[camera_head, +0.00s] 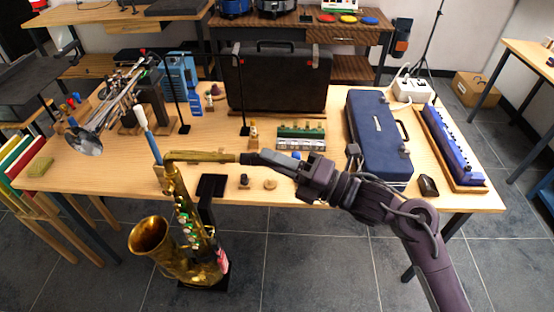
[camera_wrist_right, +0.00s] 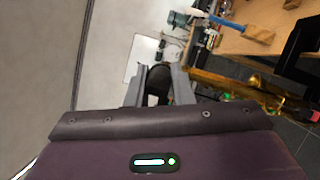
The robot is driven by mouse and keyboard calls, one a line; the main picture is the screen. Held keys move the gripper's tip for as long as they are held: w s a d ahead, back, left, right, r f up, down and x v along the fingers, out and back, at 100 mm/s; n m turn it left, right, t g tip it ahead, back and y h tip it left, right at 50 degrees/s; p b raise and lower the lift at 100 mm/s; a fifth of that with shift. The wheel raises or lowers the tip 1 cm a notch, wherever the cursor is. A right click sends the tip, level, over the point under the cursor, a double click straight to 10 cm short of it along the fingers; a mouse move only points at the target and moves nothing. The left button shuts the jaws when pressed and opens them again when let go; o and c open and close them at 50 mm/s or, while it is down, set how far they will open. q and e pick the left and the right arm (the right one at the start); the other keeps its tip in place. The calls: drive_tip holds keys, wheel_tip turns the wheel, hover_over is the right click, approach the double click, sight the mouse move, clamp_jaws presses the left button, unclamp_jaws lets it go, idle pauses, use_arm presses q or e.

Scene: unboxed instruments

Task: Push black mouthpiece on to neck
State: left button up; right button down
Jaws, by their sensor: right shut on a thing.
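A brass saxophone (camera_head: 177,210) stands upright on a black stand in front of the table, its bell to the left. Its gold neck (camera_head: 203,157) points right, with a darker end. My right gripper (camera_head: 275,160) is shut on the black mouthpiece (camera_head: 250,158), which lines up with the neck's end. The two look to meet there, but I cannot tell how far the mouthpiece is over the neck. In the right wrist view the mouthpiece (camera_wrist_right: 158,82) sits between the fingers, and the gold body (camera_wrist_right: 225,85) lies to the right. My left gripper is not in view.
The wooden table (camera_head: 330,185) holds a black case (camera_head: 275,80), a blue case (camera_head: 378,135), a green-and-silver instrument (camera_head: 300,137) and a long blue instrument (camera_head: 452,147). A blue-and-white stick (camera_head: 148,135) rises beside the neck's left end. Small pieces lie at the front edge.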

drive_tip(key=c, duration=1.2)
unclamp_jaws()
drive_tip(key=shift+s+d+f, duration=0.15)
drive_tip(key=shift+d+f, duration=0.05)
drive_tip(key=shift+d, duration=0.35)
drive_tip(key=shift+b+v, duration=0.7)
drive_tip(key=shift+v, duration=1.75)
drive_tip(key=shift+r, duration=0.1)
